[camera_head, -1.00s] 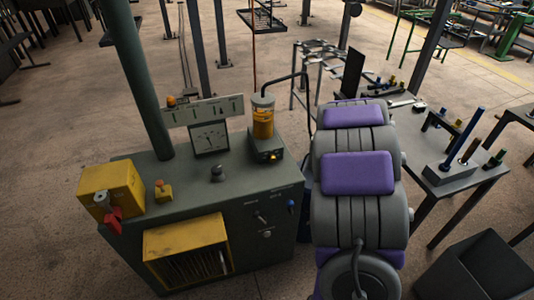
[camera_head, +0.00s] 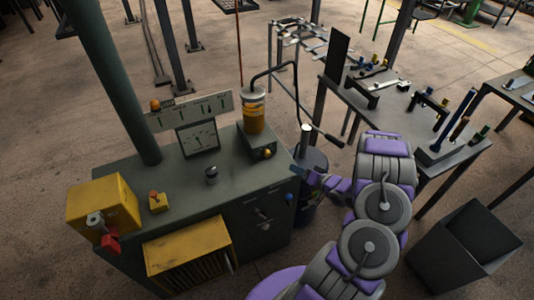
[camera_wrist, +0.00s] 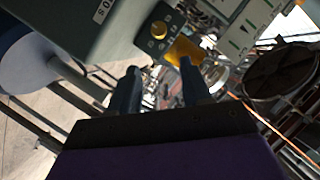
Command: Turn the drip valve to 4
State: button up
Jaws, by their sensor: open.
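A small yellow-orange knob (camera_head: 267,153) sits on the front of a dark box (camera_head: 254,141) under a jar of orange liquid (camera_head: 253,119). It is likely the drip valve; I cannot read its setting. In the wrist view the knob (camera_wrist: 158,30) lies beyond my fingertips, beside the orange jar (camera_wrist: 186,49), with faint marks around it. My gripper (camera_head: 310,177) is to the right of the bench, apart from the knob. In the wrist view my gripper (camera_wrist: 157,66) has its two dark fingers spread, with nothing between them.
The green bench (camera_head: 190,190) carries a gauge (camera_head: 199,138), a black knob (camera_head: 211,175) and yellow boxes. A dark blue drum (camera_head: 308,207) with a pump handle stands close by my gripper. A tool table (camera_head: 400,105) and a black bin (camera_head: 465,250) are at right.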

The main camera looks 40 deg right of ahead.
aim_at(269, 155)
jog(key=b+x, duration=0.1)
jog(key=x, duration=1.6)
jog(key=shift+d+f+b, duration=0.1)
jog(key=shift+b, duration=0.3)
jog(key=shift+c, duration=0.4)
jog(key=shift+s, duration=0.1)
jog(key=c, duration=0.7)
